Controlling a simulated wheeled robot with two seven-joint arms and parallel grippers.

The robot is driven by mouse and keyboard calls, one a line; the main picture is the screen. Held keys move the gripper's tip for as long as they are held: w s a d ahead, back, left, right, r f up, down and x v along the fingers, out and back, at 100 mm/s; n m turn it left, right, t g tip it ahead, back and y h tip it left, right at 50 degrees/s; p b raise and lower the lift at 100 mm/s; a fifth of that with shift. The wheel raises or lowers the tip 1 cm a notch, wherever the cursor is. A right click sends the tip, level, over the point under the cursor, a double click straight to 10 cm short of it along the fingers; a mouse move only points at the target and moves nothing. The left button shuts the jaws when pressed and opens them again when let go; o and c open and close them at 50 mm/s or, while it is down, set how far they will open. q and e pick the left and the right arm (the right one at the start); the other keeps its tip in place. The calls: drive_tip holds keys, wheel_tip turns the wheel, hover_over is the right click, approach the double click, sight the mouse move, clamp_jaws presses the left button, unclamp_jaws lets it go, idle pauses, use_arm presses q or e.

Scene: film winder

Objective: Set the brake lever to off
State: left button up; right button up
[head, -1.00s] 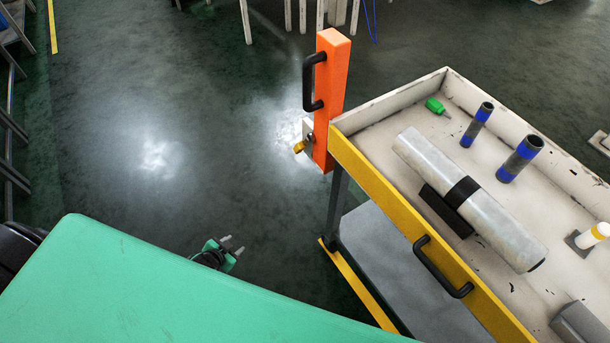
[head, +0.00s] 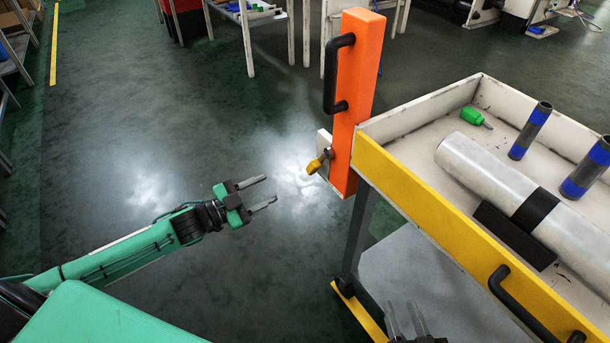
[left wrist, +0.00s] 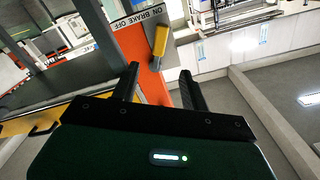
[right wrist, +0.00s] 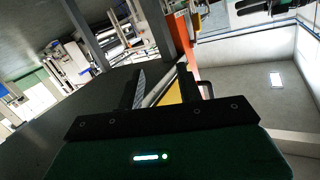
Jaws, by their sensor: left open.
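The brake lever (head: 318,163) has a yellow handle and is mounted on a pale plate (head: 324,143) at the left side of the orange post (head: 352,120). In the left wrist view the yellow lever (left wrist: 160,40) is ahead of the fingers, beside a label reading BRAKE, ON and OFF (left wrist: 138,17); I cannot tell its setting for certain. My left gripper (head: 270,191) is open and empty, left of and a little below the lever in the head view, not touching it. My right gripper (head: 405,312) is open with nothing held, low by the cart's front.
The cart (head: 415,115) has a yellow front rail with a black handle (head: 515,298). Open floor surrounds my left gripper.

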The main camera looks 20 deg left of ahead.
sight(309, 169)
use_arm(q)
drive_tip(key=b+x, duration=0.1)
drive_tip(key=x, duration=1)
drive_tip(key=shift+w+d+b, duration=0.3)
drive_tip(key=shift+b, duration=0.05)
drive_tip(key=shift+w+d, duration=0.4)
drive_tip(key=shift+w, duration=0.2)
use_arm(e)
drive_tip(key=w+d+r+t, duration=0.2)
drive_tip(key=r+t, duration=0.3)
drive_tip(key=r, duration=0.3)
drive_tip(key=shift+w+d+r, duration=0.15)
drive_tip(key=shift+w+r, duration=0.1)
drive_tip(key=shift+w, duration=0.25)
use_arm(q)
clamp_jaws()
